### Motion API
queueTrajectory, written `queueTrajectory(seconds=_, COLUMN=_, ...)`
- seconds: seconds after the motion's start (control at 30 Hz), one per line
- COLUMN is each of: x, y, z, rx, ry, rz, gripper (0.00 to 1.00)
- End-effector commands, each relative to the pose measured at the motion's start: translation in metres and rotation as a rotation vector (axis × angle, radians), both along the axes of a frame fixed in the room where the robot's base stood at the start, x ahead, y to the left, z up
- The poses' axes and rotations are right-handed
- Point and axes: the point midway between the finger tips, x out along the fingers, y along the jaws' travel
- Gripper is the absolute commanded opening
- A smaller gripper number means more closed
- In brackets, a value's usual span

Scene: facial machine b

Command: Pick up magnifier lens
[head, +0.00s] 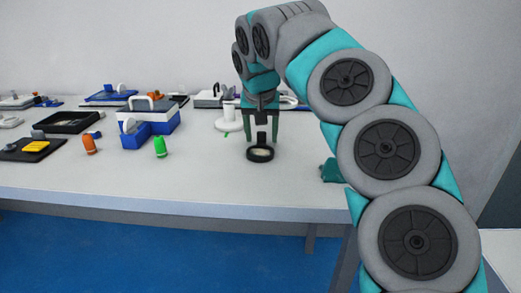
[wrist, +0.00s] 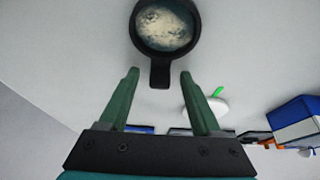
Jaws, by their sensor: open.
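The magnifier lens (head: 260,154) is a black round frame with a short black handle, near the front middle of the white table in the head view. In the wrist view the magnifier lens (wrist: 165,27) is at the top, its glass showing a mottled cream and teal pattern. Its handle points towards my gripper (wrist: 159,73). My gripper (head: 261,138) is open, with its two green fingers apart. The handle's end appears between the fingertips in the wrist view. I see no finger closed on it. The gap in depth is hard to judge.
A white round stand (head: 229,125) is just left of and behind my gripper. The table (head: 210,180) is clear in front of the magnifier.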

Motion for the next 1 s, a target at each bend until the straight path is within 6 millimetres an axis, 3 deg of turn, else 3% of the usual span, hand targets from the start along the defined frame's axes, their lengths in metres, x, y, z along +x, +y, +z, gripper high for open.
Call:
queueTrajectory(seconds=0.07, x=0.0000, y=-0.0001, z=0.0001, rx=0.000, ry=0.000, rz=0.000, gripper=0.63)
queueTrajectory(seconds=0.6, x=-0.0002, y=-0.0003, z=0.0001, rx=0.000, ry=0.001, rz=0.000, gripper=0.02)
queueTrajectory(seconds=1.0, x=-0.0001, y=-0.0004, z=0.0006, rx=-0.001, ry=0.000, rz=-0.001, gripper=0.00)
